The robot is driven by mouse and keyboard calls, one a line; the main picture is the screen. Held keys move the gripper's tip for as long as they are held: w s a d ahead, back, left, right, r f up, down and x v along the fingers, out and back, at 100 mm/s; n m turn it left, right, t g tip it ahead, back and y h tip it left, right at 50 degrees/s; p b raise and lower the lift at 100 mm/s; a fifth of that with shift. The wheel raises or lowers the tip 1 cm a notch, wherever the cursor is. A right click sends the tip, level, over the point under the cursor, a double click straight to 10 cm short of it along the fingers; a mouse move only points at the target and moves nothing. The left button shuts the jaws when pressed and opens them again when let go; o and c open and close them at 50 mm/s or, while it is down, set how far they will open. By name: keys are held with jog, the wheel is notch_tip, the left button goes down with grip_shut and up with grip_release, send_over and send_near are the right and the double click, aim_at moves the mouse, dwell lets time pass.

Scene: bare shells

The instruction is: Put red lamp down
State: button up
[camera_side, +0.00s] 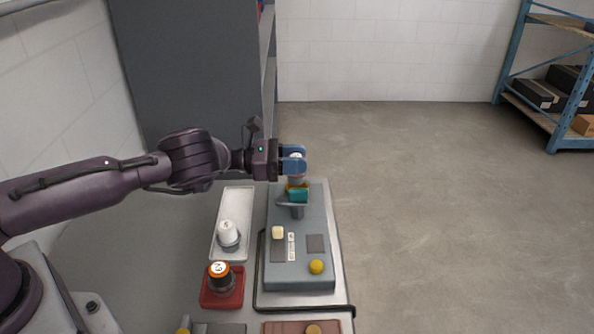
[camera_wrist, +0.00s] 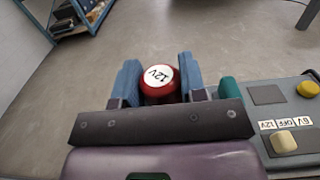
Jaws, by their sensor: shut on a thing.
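My gripper (camera_side: 296,160) is shut on the red lamp, with a blue finger on each side of it. In the wrist view the red lamp (camera_wrist: 160,96) shows a red rim and a white top marked 12V, between the fingers of my gripper (camera_wrist: 158,80). In the side view the fingers hide most of it. It is over the far end of the grey test panel (camera_side: 298,272), above a teal and yellow part (camera_side: 298,195). I cannot tell if the lamp touches that part.
A white-topped lamp (camera_side: 227,231) stands on a white tray (camera_side: 239,194). A dark lamp with an orange-rimmed top (camera_side: 219,271) stands on a red tray (camera_side: 207,302). The panel carries a cream switch knob (camera_side: 278,232) and a yellow button (camera_side: 316,267). A black cable edges the panel.

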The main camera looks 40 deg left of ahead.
jog(key=shift+w+f, duration=0.2)
jog(key=shift+f, duration=1.55)
jog(key=shift+f, duration=0.15)
jog(key=shift+f, duration=0.15)
jog(key=o, duration=0.9)
jog(key=shift+o, duration=0.2)
